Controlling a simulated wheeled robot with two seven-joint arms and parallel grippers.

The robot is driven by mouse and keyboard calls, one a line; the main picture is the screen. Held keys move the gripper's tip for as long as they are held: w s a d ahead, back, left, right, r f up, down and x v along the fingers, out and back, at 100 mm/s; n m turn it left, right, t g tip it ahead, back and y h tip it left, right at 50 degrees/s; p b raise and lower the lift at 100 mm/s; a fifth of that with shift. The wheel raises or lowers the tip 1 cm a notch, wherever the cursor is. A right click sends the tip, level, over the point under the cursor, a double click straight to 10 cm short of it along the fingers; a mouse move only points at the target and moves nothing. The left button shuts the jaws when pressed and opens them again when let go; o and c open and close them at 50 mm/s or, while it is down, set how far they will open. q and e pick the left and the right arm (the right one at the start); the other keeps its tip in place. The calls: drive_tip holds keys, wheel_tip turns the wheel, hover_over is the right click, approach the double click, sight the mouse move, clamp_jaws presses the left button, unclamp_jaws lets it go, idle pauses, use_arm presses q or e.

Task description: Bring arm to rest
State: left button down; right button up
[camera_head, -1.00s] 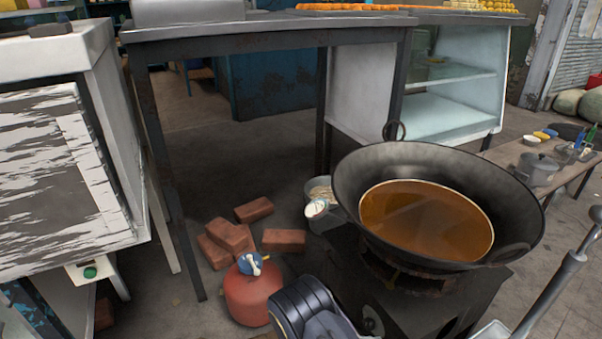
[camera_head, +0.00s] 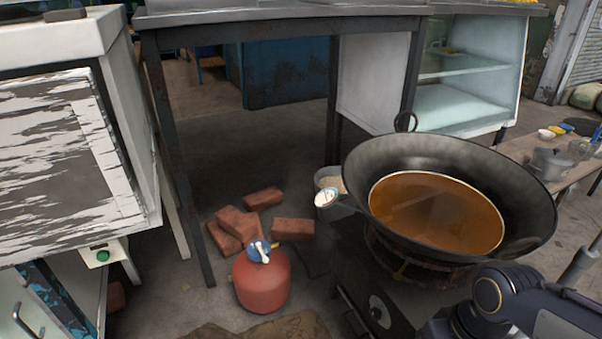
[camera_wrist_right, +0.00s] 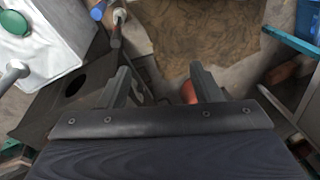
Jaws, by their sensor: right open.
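My right arm (camera_head: 510,305) shows at the lower right of the head view, in front of the stove and beside the wok; its fingertips are not visible there. In the right wrist view my right gripper (camera_wrist_right: 160,72) is open, with its two fingers apart and nothing between them. Brown floor and part of a red object lie beyond the fingers. My left gripper is in neither view now.
A large black wok (camera_head: 385,165) of brown liquid (camera_head: 435,215) sits on a dark stove (camera_head: 365,290). A red gas cylinder (camera_head: 262,282) and several bricks (camera_head: 240,225) are on the floor. A low table (camera_head: 520,150) stands at right, a metal table (camera_head: 290,22) behind.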

drive_tip(key=s+a+r+m+t+y, duration=0.1)
drive_tip(key=s+r+m+t, duration=0.2)
drive_tip(key=s+r+t, duration=0.1)
drive_tip(key=shift+a+r+t+y, duration=0.2)
drive_tip(key=shift+a+t+y, duration=0.2)
drive_tip(key=shift+t, duration=0.1)
wheel_tip(320, 180, up, 33)
drive_tip(key=p, duration=3.3)
drive_tip(key=shift+f, duration=0.15)
drive_tip(key=shift+f, duration=0.15)
